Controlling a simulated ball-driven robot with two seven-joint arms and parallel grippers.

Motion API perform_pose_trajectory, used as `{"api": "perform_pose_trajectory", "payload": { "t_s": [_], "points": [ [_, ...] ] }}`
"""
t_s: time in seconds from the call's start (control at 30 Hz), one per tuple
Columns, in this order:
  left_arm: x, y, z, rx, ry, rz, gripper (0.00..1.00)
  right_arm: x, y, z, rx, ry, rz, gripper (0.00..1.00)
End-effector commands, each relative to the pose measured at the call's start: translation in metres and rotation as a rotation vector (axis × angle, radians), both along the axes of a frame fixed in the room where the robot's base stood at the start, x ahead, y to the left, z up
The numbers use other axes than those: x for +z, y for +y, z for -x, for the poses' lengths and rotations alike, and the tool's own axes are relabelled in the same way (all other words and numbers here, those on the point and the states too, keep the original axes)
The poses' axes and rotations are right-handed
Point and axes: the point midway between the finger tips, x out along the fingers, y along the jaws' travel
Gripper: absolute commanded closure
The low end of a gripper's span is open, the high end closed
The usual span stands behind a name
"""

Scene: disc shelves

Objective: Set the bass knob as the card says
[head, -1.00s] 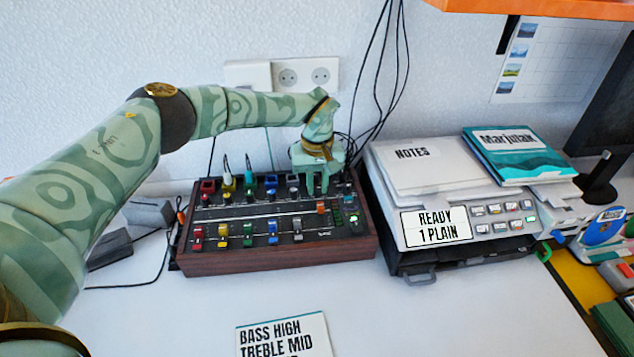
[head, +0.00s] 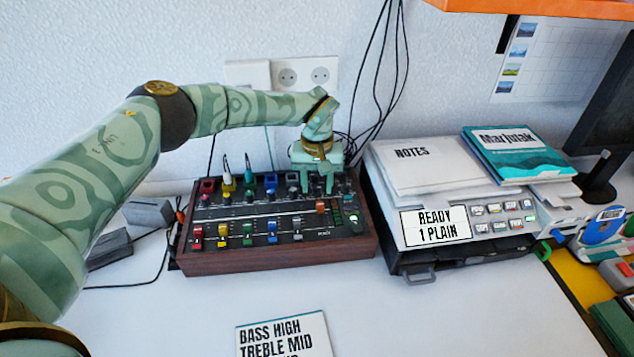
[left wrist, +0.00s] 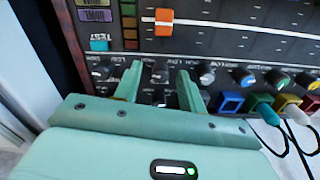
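The mixer (head: 280,258) is a dark console with wooden sides and rows of knobs and coloured faders. My left gripper (head: 317,190) points down over its back right part. In the left wrist view the two fingers of the left gripper (left wrist: 158,80) are apart, with a small dark knob (left wrist: 160,74) between them and no clear contact. I cannot read which knob it is. The card (head: 283,338) lies on the table in front and reads "BASS HIGH" and "TREBLE MID"; a further line is cut off by the picture edge. My right gripper is not in view.
A printer (head: 437,262) stands right of the mixer, its display reading "READY 1 PLAIN", with notes (head: 432,165) and a teal book (head: 520,155) on top. Cables hang behind. The white table is clear between mixer and card.

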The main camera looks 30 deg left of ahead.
Motion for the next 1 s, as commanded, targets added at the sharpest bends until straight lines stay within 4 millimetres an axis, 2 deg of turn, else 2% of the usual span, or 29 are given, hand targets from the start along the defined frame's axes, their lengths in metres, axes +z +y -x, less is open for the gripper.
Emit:
{"api": "perform_pose_trajectory", "payload": {
  "t_s": [0.27, 0.37, 0.47, 0.8, 1.0],
  "points": [
    [0.001, 0.0, 0.0, 0.001, 0.0, 0.0, 0.6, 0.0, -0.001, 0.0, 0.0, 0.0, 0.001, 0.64],
    [0.01, 0.0, 0.0, 0.001, -0.002, 0.0, 0.6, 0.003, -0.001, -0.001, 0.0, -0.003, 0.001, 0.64],
    [0.029, 0.0, 0.0, 0.002, -0.004, 0.0, 0.6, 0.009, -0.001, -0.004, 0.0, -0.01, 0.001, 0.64],
    [0.121, 0.0, 0.0, 0.001, -0.005, 0.0, 0.6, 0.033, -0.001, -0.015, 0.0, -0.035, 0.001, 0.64],
    [0.154, 0.0, 0.0, 0.001, -0.002, 0.0, 0.6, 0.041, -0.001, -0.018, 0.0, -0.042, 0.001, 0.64]
  ]
}}
